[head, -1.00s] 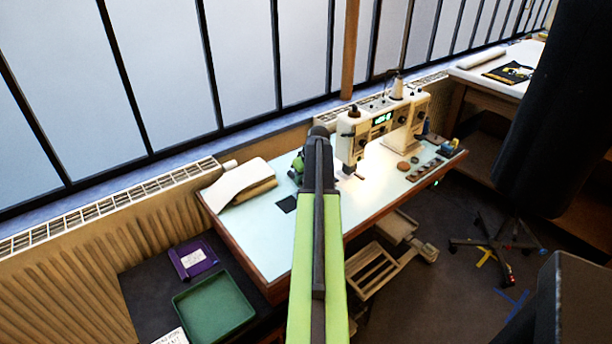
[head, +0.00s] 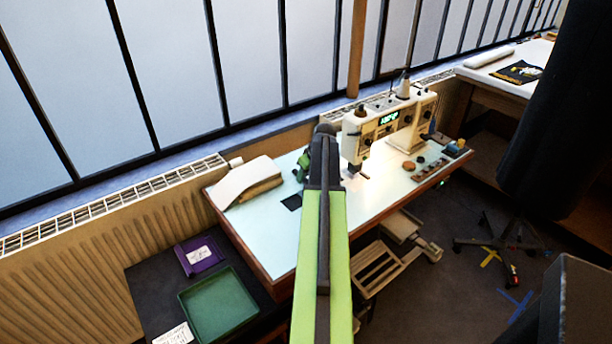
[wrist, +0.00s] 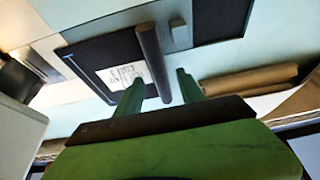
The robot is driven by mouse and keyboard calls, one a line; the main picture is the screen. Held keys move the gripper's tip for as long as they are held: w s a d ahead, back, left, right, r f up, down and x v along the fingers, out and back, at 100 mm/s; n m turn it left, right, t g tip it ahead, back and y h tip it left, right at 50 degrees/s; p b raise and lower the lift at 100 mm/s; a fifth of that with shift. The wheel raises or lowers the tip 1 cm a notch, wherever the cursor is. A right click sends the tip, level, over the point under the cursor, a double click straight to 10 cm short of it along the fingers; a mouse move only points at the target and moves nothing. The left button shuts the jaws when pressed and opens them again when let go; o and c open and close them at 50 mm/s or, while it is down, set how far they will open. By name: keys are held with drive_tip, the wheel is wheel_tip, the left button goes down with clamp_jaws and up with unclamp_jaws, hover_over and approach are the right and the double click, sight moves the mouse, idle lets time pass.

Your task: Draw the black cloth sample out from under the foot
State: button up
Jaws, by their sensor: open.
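The sewing machine (head: 386,122) stands on the pale table. My gripper (head: 303,165) shows as a small green part beside the dark wrist, left of the machine. In the wrist view its two green fingers (wrist: 160,76) are apart. Beyond them are a black flat piece (wrist: 88,62) with a white printed label and a dark rod (wrist: 150,55).
A folded pale and brown bundle (head: 248,183) lies at the table's left end. Round and small items (head: 409,166) lie right of the machine. A green tray (head: 218,304) and a purple item (head: 199,254) sit on the lower dark surface. The table's front left is clear.

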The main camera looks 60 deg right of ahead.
drive_tip(key=p+v, duration=1.4)
drive_tip(key=v, duration=0.2)
drive_tip(key=shift+r, duration=0.25)
drive_tip(key=shift+a, duration=0.1)
